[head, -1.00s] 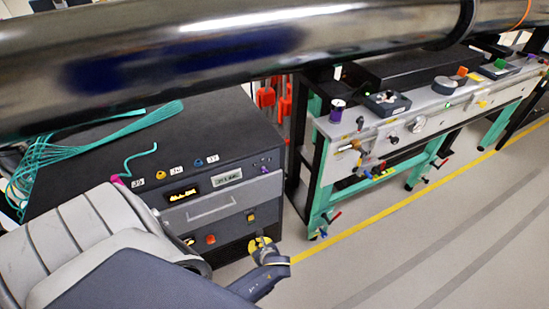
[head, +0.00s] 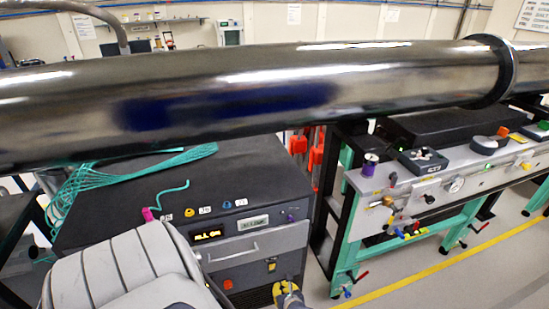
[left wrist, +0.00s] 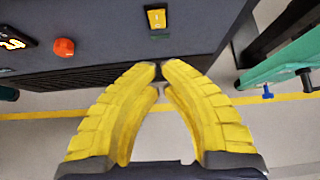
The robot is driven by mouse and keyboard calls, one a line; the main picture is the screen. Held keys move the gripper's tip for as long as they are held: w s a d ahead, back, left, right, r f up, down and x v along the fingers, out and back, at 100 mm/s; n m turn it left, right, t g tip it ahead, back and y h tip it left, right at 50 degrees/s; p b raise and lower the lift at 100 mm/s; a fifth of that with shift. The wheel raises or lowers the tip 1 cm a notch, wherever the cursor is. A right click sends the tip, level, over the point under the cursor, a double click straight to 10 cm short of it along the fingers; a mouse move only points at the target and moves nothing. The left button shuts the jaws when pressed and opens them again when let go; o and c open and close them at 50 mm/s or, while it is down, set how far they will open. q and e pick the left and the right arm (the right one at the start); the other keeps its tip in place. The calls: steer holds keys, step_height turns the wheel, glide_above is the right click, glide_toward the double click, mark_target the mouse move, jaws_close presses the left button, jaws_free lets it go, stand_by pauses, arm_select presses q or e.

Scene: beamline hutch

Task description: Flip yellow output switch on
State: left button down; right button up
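The yellow output switch (head: 272,267) is a small yellow rocker on the lower right front of the dark cabinet. In the left wrist view the yellow switch (left wrist: 157,19) shows at top centre, in a dark frame. Its on or off position is too small to tell. My left gripper (head: 286,290) has yellow ribbed fingers and hovers just in front of and below the switch in the head view. In the left wrist view the fingertips (left wrist: 159,70) come together with nothing visible held, apparently apart from the switch. My right gripper is not in view.
A red-orange button (left wrist: 63,47) sits left of the switch, above a dark vent grille (left wrist: 80,80). A drawer handle (head: 232,252) is above it. A large shiny pipe (head: 400,75) crosses overhead. A green-legged bench (head: 345,250) stands to the right, with open floor before it.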

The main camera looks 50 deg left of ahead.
mark_target(272, 267)
arm_select(q)
steer(key=w+a+f, duration=0.3)
steer(key=a+f, duration=0.1)
steer(key=a, duration=0.5)
steer(key=shift+w, duration=0.3)
steer(key=shift+w+d, duration=0.1)
